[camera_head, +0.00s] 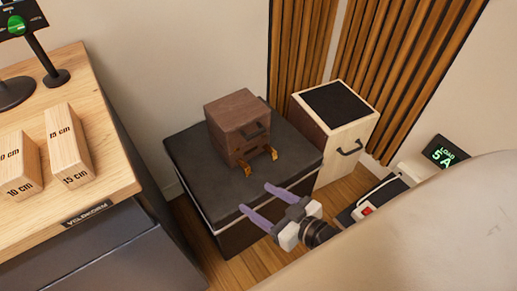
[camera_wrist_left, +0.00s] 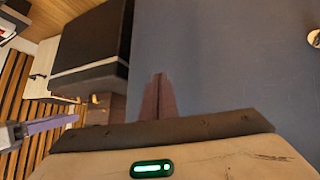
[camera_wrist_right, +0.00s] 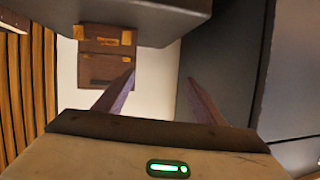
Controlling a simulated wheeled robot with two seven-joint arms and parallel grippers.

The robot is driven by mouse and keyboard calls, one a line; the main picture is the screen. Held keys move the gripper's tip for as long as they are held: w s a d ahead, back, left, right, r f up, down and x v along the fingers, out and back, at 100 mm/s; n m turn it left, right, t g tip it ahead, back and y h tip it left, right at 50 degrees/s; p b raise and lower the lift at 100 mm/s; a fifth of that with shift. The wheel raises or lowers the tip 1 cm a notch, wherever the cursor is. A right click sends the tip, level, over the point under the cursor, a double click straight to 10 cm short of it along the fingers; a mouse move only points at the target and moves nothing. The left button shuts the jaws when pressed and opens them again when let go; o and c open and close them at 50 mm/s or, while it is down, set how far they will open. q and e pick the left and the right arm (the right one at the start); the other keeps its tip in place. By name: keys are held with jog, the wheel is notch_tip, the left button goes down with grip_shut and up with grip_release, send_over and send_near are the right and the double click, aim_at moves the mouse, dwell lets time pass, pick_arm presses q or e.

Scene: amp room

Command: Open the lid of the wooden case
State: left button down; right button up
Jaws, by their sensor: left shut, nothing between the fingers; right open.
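The dark brown wooden case (camera_head: 233,112) stands on a black box with its lid down. Its front has a dark handle, and two gold fittings (camera_head: 247,169) show low on the front. The case also shows in the right wrist view (camera_wrist_right: 107,68), upper left of the fingers. My right gripper (camera_head: 254,197) is open and empty, in front of the case and lower in the picture, apart from it. My left gripper (camera_wrist_left: 158,77) is shut and empty; it shows only in its own wrist view. The case's back is hidden.
The black box (camera_head: 207,193) bears the case. A pale wooden cabinet (camera_head: 308,125) with a black top stands right of it. At left, a wooden-topped desk (camera_head: 97,123) holds blocks (camera_head: 67,145) and a stand. Slatted panels (camera_head: 300,45) line the wall behind.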

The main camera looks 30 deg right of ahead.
aim_at(257, 135)
jog(key=shift+o, duration=0.9)
jog(key=w+d+r+m+t+h+b, duration=0.1)
jog(key=w+d+t+h+b, duration=0.1)
jog(key=w+d, duration=0.5)
jog(key=d+t+b, duration=0.1)
jog(key=d+t, duration=0.1)
jog(key=d, duration=0.1)
jog(key=shift+d+r+m+t+b, duration=0.25)
jog(key=shift+r+m+t+b, duration=0.05)
jog(key=shift+r+b, duration=0.1)
jog(key=shift+h, duration=0.3)
jog(key=w, duration=0.3)
jog(key=w+b, duration=0.1)
jog(key=w, duration=0.5)
jog(key=shift+a+r+b, duration=0.1)
jog(key=shift+a+b, duration=0.2)
jog(key=shift+a, duration=0.05)
jog(key=shift+w, duration=0.45)
pick_arm(q)
jog(key=f, duration=0.4)
jog(key=shift+w+d, duration=0.2)
jog(key=shift+d, duration=0.15)
